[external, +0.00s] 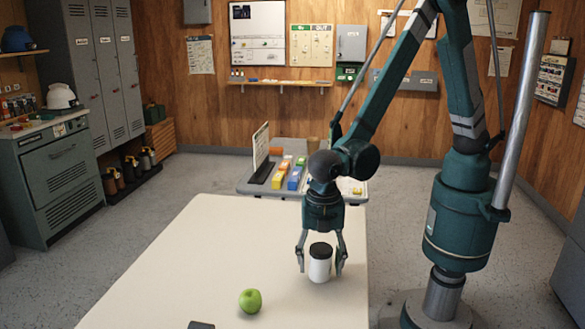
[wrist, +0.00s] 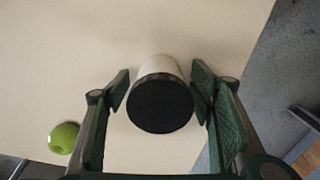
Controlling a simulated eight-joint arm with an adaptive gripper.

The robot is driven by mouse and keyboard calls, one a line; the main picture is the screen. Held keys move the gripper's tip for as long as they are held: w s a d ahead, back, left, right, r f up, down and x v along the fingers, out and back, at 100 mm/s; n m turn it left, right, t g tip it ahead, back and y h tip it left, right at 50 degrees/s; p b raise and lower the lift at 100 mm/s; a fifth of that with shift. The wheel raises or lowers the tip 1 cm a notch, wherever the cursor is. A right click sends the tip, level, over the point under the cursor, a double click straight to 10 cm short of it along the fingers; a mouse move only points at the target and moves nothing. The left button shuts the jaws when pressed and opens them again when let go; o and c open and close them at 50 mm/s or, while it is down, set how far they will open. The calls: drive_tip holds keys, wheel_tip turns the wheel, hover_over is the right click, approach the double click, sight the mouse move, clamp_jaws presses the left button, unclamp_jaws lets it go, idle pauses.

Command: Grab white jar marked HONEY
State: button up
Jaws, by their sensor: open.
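A white jar with a black lid (external: 320,264) stands upright on the cream table, near its right edge. No HONEY lettering shows on the side facing either camera. In the wrist view the jar (wrist: 159,66) is seen from above, lid toward the camera. My gripper (external: 320,262) is open and points down, with one finger on each side of the jar. In the wrist view the fingers of my gripper (wrist: 161,92) flank the jar, with a narrow gap visible on both sides.
A green apple (external: 250,301) sits on the table (external: 180,262) to the left of the jar and nearer the camera. A dark object (external: 201,325) lies at the table's front edge. A grey side table with colored boxes (external: 289,172) stands behind. The table's left part is clear.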

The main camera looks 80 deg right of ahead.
drive_tip(key=shift+f, duration=0.65)
drive_tip(key=shift+c, duration=0.4)
drive_tip(key=c, duration=1.1)
